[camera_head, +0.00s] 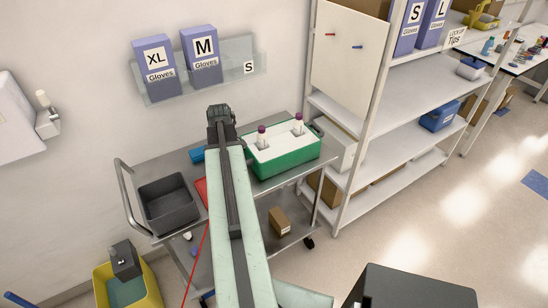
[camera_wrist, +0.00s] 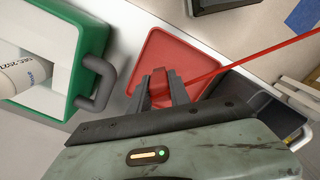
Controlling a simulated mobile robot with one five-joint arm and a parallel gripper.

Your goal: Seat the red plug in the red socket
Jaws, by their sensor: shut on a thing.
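My gripper (camera_wrist: 158,78) is shut on a small red piece, the red plug (camera_wrist: 159,88), seen between its fingers in the wrist view. A red cable (camera_wrist: 250,60) runs from near it to the upper right. Behind the fingers is a flat red square with rounded corners (camera_wrist: 176,52). I cannot tell whether the plug touches it. In the head view my gripper (camera_head: 221,112) is above the cart's back edge, and my arm hides most of the red square (camera_head: 202,188). No red socket can be made out for certain.
On the metal cart (camera_head: 165,162) stand a grey bin (camera_head: 168,203) at left and a green box (camera_head: 290,161) with purple-capped tubes at right. The green box's dark handle (camera_wrist: 98,82) is close to my gripper. A wall rack (camera_head: 225,72) holds glove boxes above.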

